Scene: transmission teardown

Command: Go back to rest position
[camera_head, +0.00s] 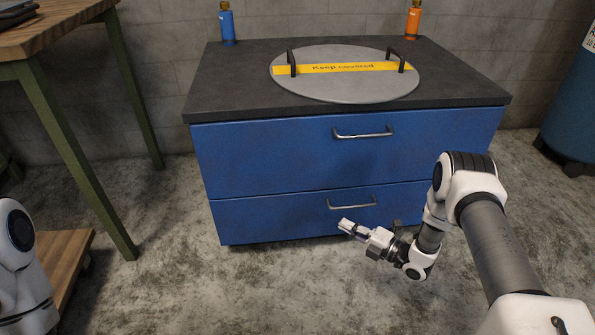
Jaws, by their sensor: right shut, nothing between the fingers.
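My right gripper (349,229) is in front of the blue cabinet, low down by the lower drawer's handle. It is shut and empty, with its fingers pointing left. I cannot tell from this view whether it touches the cabinet. My right arm comes in from the lower right. My left gripper is not in view; only a white part of my left arm shows at the lower left edge.
The blue cabinet (270,165) has two shut drawers. On its dark top lie a round grey lid (340,88) with two handles, a blue bottle (227,25) and an orange bottle (413,22). A wooden table (55,28) stands left, a blue drum (570,110) right.

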